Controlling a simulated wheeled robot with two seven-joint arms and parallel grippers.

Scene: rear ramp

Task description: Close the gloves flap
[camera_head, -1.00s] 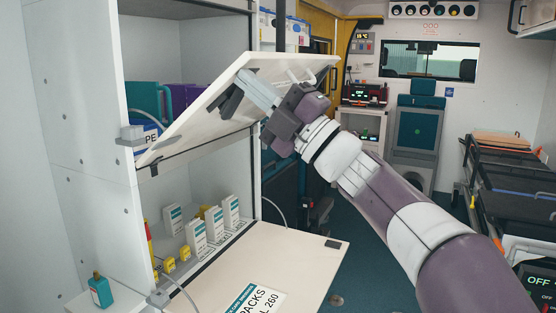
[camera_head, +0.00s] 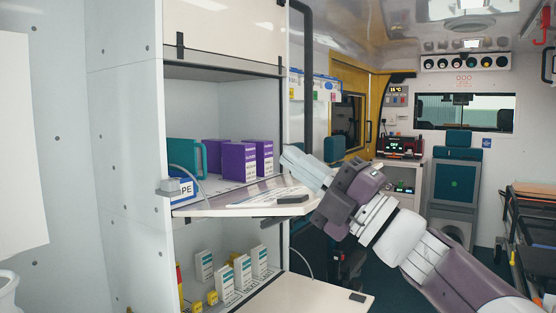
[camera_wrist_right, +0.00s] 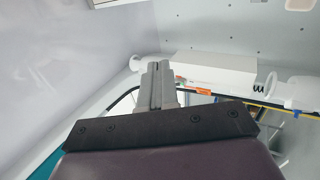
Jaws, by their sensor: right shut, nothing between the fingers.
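The gloves flap (camera_head: 262,205) is a pale panel at the front of the middle compartment, which holds purple boxes. It lies open, close to level, with its face largely foreshortened. My right gripper (camera_head: 294,162) is at the right end of this compartment, just above the flap's right part in the picture. Its fingers are shut and empty; I cannot tell whether they touch the flap. The shut fingers also show in the right wrist view (camera_wrist_right: 158,84). My left gripper is not in view.
Purple boxes (camera_head: 238,161) and a teal folder-like item (camera_head: 188,156) stand in the compartment. A lower flap (camera_head: 312,297) hangs open below, by small white boxes (camera_head: 242,270). A closed upper panel (camera_head: 225,35) is above. A stretcher (camera_head: 530,225) is at the right.

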